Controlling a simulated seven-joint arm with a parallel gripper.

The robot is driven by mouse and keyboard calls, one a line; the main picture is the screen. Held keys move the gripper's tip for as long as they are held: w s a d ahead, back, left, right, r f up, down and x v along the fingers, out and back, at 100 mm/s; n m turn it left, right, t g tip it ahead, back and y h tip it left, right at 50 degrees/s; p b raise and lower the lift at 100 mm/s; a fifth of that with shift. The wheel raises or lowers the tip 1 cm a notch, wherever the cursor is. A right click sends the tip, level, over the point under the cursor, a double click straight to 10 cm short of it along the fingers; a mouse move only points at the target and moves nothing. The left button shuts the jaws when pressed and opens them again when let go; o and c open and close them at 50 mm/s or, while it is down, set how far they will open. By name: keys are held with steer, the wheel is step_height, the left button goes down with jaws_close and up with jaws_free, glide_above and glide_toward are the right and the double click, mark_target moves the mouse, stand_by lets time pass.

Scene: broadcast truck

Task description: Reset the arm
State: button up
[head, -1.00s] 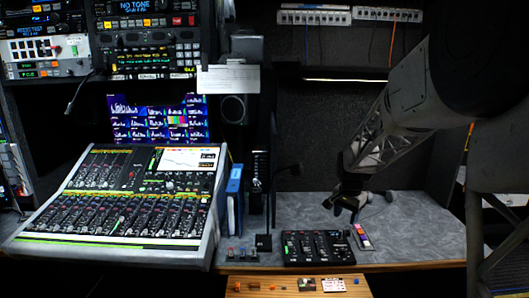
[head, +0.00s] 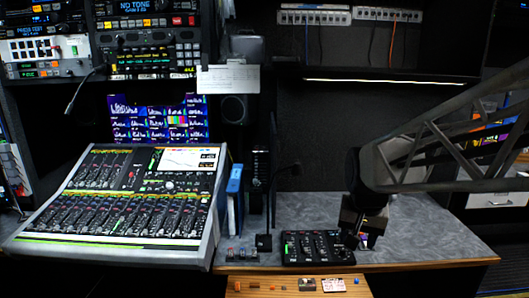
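My gripper (head: 357,222) is dark and hangs over the grey desk (head: 430,235), just behind and to the right of a small black mixer (head: 312,247).
A large sloped mixing console (head: 125,200) fills the left of the desk. A blue binder (head: 234,185) and a small black stand (head: 263,242) are between the console and the mixer. A wooden drawer (head: 285,285) with small items is in front. The desk's right end is clear.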

steer(key=s+a+f+n, duration=0.1)
steer(key=s+a+n, duration=0.1)
steer(key=s, duration=1.6)
steer(key=shift+s+a+n+t, duration=0.2)
steer(key=shift+s+n+t, duration=0.1)
steer(key=shift+n, duration=0.6)
steer(key=shift+f, duration=0.1)
